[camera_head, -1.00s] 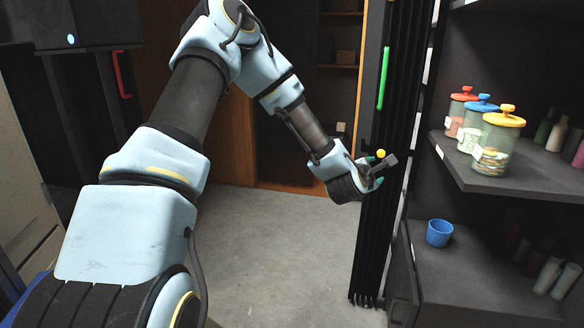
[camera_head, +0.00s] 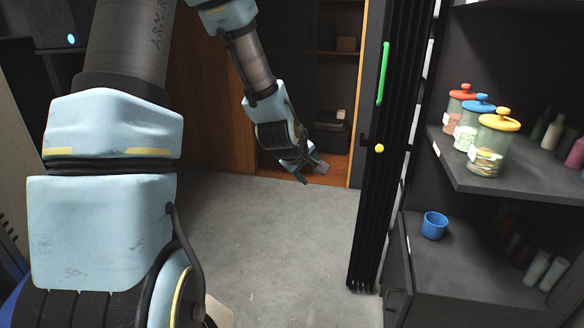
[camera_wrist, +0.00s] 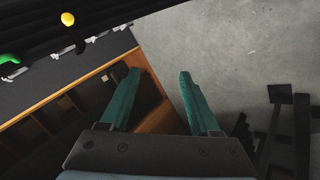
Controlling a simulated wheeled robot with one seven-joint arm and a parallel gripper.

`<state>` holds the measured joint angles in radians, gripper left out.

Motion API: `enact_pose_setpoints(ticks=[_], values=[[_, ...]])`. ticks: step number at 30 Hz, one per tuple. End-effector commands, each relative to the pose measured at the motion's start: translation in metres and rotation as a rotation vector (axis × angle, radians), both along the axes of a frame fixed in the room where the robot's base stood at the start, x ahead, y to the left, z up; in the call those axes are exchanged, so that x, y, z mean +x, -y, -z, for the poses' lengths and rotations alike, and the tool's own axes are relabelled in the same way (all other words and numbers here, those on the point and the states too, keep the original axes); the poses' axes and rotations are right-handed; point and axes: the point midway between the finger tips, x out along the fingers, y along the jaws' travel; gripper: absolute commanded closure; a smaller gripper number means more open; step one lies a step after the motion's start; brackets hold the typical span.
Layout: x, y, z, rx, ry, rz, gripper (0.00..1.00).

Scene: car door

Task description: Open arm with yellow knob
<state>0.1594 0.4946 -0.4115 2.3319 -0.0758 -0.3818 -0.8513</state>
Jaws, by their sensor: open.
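A small round yellow knob (camera_head: 379,148) sits on a short dark bar on the edge of a black, folded, accordion-like panel (camera_head: 372,230). The knob also shows at the upper left of the wrist view (camera_wrist: 67,19). My gripper (camera_head: 312,170) is to the left of the knob and slightly lower in the head view, clearly apart from it. In the wrist view my gripper's two green fingers (camera_wrist: 158,76) are spread, with nothing between them. Whether a separate arm bears the knob is hard to tell.
A green vertical handle (camera_head: 383,73) is above the knob. A dark shelf (camera_head: 465,178) on the right holds lidded jars (camera_head: 491,145) and bottles; a blue cup (camera_head: 434,225) stands below. An open wooden cabinet (camera_head: 225,130) is behind my gripper. The grey floor (camera_head: 290,235) is clear.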

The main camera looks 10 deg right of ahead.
Motion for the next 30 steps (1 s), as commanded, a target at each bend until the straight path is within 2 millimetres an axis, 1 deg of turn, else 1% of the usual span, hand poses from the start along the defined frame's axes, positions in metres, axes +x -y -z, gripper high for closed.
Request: enact_pose_setpoints(ticks=[1,3,9,14,23,25,26,28,29,30], values=[[-0.001,-0.009,-0.005,0.03,0.002,0.012,0.37],[-0.004,-0.02,-0.007,0.07,-0.002,0.032,0.37],[-0.009,-0.043,-0.011,0.149,-0.009,0.071,0.37],[-0.012,-0.05,-0.012,0.175,-0.014,0.086,0.37],[-0.012,-0.051,-0.012,0.178,-0.013,0.088,0.37],[-0.013,-0.056,-0.014,0.194,-0.014,0.096,0.37],[-0.015,-0.062,-0.016,0.21,-0.016,0.103,0.37],[-0.021,-0.083,-0.023,0.275,-0.027,0.136,0.37],[-0.026,-0.097,-0.026,0.313,-0.036,0.157,0.37],[-0.035,-0.116,-0.032,0.368,-0.054,0.19,0.37]])
